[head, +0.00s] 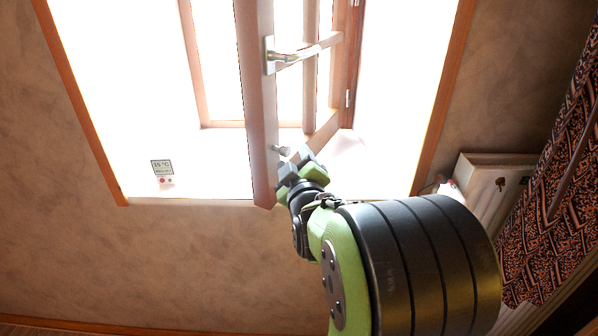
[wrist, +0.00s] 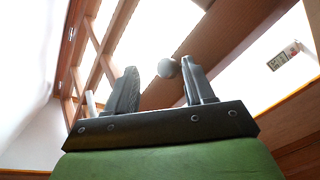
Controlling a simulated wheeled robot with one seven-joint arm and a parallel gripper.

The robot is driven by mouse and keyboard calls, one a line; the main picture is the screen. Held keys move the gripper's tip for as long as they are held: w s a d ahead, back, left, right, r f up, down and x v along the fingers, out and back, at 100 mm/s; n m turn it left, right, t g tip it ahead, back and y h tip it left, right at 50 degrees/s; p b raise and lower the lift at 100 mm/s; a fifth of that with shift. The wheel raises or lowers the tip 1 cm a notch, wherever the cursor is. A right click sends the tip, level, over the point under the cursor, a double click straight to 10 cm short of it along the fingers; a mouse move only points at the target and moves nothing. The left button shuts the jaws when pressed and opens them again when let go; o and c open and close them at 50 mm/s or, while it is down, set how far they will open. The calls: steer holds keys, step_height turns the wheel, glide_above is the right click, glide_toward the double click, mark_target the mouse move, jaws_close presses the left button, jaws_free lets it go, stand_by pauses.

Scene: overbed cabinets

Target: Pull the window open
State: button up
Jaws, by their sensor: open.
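The window sash (head: 258,110) stands swung out from its frame into the room, seen nearly edge-on in the head view. A metal lever handle (head: 290,55) is on its upper part. A small round grey knob (head: 281,150) sits low on the sash; it also shows in the wrist view (wrist: 167,68). My gripper (head: 296,164) is beside the sash's lower end, close to the knob. In the wrist view my gripper (wrist: 160,84) is open, and the knob appears between the fingertips, nearer the right one. I cannot tell whether it touches.
A small thermometer display (head: 162,168) is at the lower left of the window opening. A white box-like unit (head: 490,185) and a patterned curtain (head: 550,170) are on the right. The wall (head: 120,255) below the window is bare.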

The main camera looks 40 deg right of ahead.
steer(key=b+v, duration=0.5)
steer(key=v, duration=0.3)
steer(key=shift+s+a, duration=0.15)
steer(key=shift+s, duration=0.2)
steer(key=s+a+f+m+g+y, duration=0.25)
steer(key=a+f+g+y, duration=0.2)
steer(key=a+f, duration=0.35)
steer(key=s+a+f+g+y+p, duration=0.1)
steer(key=s+a+f+g+y, duration=0.1)
steer(key=s+a+g, duration=0.3)
steer(key=s+a+f+g+y, duration=0.1)
steer(key=s+a+f+y, duration=0.1)
steer(key=s+a, duration=0.35)
step_height(320, 180, up, 16)
steer(key=s+d+p, duration=0.1)
steer(key=d+p, duration=0.1)
steer(key=p, duration=1.4)
steer(key=shift+s+m, duration=0.15)
steer(key=shift+m, duration=0.3)
